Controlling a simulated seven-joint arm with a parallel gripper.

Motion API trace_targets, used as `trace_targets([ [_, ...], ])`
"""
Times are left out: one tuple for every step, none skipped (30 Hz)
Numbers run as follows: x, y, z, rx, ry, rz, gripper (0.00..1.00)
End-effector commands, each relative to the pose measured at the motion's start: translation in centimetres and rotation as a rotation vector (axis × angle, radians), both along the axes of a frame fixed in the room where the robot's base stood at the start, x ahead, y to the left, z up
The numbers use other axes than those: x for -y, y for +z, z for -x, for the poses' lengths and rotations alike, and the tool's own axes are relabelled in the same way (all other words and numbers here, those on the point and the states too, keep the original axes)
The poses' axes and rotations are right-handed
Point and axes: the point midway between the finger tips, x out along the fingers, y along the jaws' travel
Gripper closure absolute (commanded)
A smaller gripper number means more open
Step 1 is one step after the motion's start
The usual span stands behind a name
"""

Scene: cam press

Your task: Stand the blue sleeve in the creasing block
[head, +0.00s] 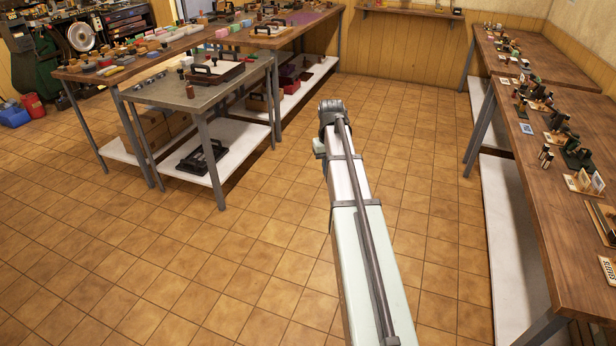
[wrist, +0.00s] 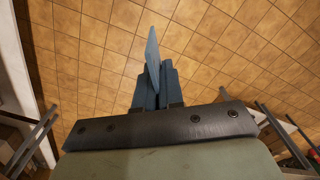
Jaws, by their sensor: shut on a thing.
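In the wrist view my gripper (wrist: 157,82) points out over the tiled floor, with its dark blue fingers close together. A thin, pointed, lighter blue piece (wrist: 152,58), which looks like the blue sleeve, stands out between the fingers and past their tips. It is held clear of any surface. Its lower part is hidden by the fingers. In the head view my arm reaches forward over the open floor and hides the gripper and the sleeve. I cannot pick out the creasing block with certainty among the small things on the benches.
A grey metal table (head: 171,95) at left carries a tray with black handles (head: 213,71); a black handled item (head: 203,158) lies on its lower shelf. A wooden bench (head: 565,215) with several small stands and tools runs along the right. Open tiled floor (head: 240,235) lies between.

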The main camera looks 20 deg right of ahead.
Motion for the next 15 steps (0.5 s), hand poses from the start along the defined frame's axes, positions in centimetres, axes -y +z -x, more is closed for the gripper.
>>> trace_targets([
  [2.1, 0.1, -0.3, 0.000, -0.016, 0.000, 1.00],
  [3.2, 0.2, -0.3, 0.000, -0.024, 0.000, 1.00],
  [4.6, 0.3, -0.2, 0.000, -0.033, 0.000, 1.00],
  [5.8, 0.3, -0.1, 0.000, -0.041, 0.000, 1.00],
  [6.8, 0.4, 0.0, 0.000, -0.047, 0.000, 1.00],
  [8.3, 0.5, 0.1, 0.000, -0.058, 0.000, 1.00],
  [9.3, 0.5, 0.2, 0.000, -0.065, 0.000, 1.00],
  [10.4, 0.6, 0.4, 0.000, -0.073, 0.000, 1.00],
  [11.9, 0.6, 0.6, 0.000, -0.081, 0.000, 1.00],
  [13.0, 0.7, 0.8, 0.000, -0.089, 0.000, 1.00],
  [14.1, 0.8, 1.0, 0.000, -0.097, 0.000, 1.00],
  [15.5, 0.8, 1.3, 0.000, -0.107, 0.000, 1.00],
  [16.6, 0.9, 1.6, 0.000, -0.114, 0.000, 1.00],
  [17.7, 0.9, 1.8, 0.000, -0.121, 0.000, 1.00],
  [19.2, 1.0, 2.2, 0.000, -0.131, 0.000, 1.00],
])
